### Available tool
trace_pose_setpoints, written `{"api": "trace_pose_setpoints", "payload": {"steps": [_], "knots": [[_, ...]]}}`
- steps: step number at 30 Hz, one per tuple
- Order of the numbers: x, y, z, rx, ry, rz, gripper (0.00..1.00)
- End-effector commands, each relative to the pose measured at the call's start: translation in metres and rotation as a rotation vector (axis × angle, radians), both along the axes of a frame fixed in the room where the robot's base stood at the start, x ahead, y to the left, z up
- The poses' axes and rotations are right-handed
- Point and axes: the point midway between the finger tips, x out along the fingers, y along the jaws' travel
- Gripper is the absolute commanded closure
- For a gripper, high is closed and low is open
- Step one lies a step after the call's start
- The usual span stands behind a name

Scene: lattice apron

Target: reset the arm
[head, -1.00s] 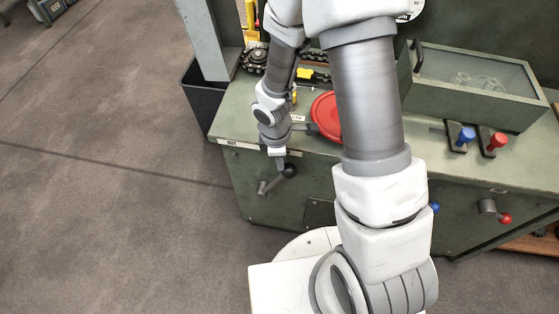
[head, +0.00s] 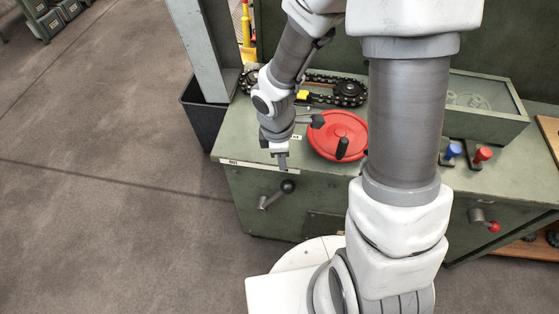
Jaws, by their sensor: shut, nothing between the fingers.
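My gripper (head: 282,160) is in the head view, left of the picture's middle, at the end of my white and grey arm. It points down over the front left edge of the green bench (head: 235,142). Its fingers are shut with nothing between them. A red handwheel (head: 325,140) with a black knob lies on the bench just right of my gripper. A lever with a black ball (head: 288,186) sticks out of the bench front below my gripper, apart from it. My arm hides part of the bench's middle.
A chain on sprockets (head: 347,92) lies behind the handwheel. Blue (head: 453,150) and red (head: 482,154) levers stand at the right, before a green glass-topped box (head: 495,125). A red-knobbed lever (head: 492,226) is on the front. A black bin (head: 204,120) stands left; the floor there is clear.

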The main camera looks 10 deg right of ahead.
Motion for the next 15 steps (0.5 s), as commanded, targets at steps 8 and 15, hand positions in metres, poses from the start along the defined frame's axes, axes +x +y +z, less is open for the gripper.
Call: {"api": "trace_pose_setpoints", "payload": {"steps": [8,15], "knots": [[0.0002,0.0003,-0.0004,0.001,0.000,0.000,1.00],[0.0010,-0.0006,0.0030,-0.001,-0.007,-0.010,1.00]]}}
